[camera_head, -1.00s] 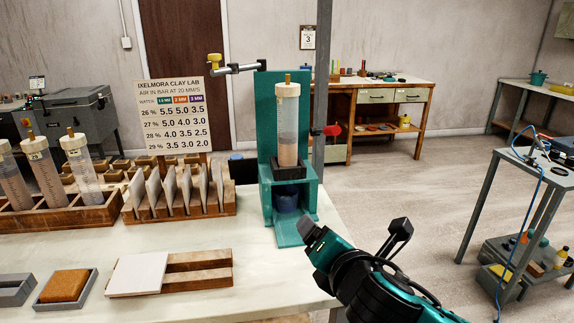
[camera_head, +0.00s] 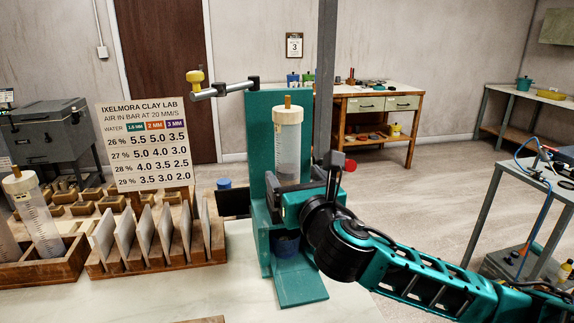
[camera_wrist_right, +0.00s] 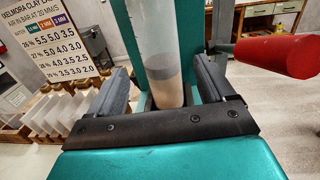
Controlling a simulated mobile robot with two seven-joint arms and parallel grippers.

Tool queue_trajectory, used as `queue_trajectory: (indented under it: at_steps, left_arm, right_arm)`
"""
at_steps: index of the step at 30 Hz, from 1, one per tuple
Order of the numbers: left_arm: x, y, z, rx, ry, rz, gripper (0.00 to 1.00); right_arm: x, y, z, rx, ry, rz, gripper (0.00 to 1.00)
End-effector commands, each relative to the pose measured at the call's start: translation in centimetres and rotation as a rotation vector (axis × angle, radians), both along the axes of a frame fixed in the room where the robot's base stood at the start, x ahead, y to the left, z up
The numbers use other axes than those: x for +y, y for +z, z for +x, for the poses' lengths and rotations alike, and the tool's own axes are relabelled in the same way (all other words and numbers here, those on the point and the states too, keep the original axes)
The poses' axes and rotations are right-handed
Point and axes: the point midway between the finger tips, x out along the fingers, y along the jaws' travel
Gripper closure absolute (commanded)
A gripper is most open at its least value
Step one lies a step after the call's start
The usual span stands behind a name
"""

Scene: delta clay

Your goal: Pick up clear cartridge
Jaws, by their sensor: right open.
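The clear cartridge (camera_head: 288,138) stands upright in the teal stand (camera_head: 262,115), with a cream cap and grey-brown clay in its lower part. It also shows in the wrist view (camera_wrist_right: 163,48), between the two fingers of my right gripper (camera_wrist_right: 160,72). The right gripper (camera_head: 308,188) is open, with one finger on each side of the cartridge and a gap visible at the sides. In the head view it hides the cartridge's lower end. My left gripper is not in view.
A red handle (camera_wrist_right: 280,54) is close by my right finger. A grey post (camera_head: 325,90) rises behind the stand. Another cartridge (camera_head: 38,215) leans in a wooden rack at left, and slotted wooden holders (camera_head: 165,262) with pale plates sit between.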

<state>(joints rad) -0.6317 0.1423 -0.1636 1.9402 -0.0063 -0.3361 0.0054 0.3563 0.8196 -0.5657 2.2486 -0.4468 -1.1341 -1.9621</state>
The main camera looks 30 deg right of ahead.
Motion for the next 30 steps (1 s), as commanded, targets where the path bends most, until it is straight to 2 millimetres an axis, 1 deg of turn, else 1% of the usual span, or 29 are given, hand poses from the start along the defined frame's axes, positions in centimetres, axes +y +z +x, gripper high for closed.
queue_trajectory:
  at_steps: [1,3,8,15,18,22,27,28,30]
  left_arm:
    - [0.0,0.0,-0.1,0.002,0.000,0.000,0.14]
    - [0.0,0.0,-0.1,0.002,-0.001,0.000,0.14]
    - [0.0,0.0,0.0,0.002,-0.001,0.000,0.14]
    - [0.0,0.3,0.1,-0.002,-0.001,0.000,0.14]
    - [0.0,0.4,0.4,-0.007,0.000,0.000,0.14]
    - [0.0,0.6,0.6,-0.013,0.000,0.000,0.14]
    - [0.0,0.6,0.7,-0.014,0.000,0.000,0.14]
    - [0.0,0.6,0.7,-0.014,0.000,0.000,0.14]
    - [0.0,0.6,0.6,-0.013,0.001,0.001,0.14]
  right_arm:
    - [-0.2,0.0,0.7,-0.001,-0.001,0.001,0.18]
    - [-0.3,0.0,1.4,-0.001,-0.001,0.002,0.18]
    - [-0.4,0.0,2.2,0.001,0.000,0.002,0.18]
    - [-1.2,0.2,5.4,0.000,-0.001,0.003,0.18]
    - [-1.4,0.2,6.4,0.000,0.000,0.003,0.18]
    - [-1.5,0.2,6.9,0.001,0.000,0.002,0.18]
    - [-1.5,0.2,6.9,0.001,0.001,0.002,0.18]
    - [-1.5,0.2,6.9,0.001,0.001,0.002,0.19]
    - [-1.5,0.2,6.9,0.001,0.001,0.002,0.26]
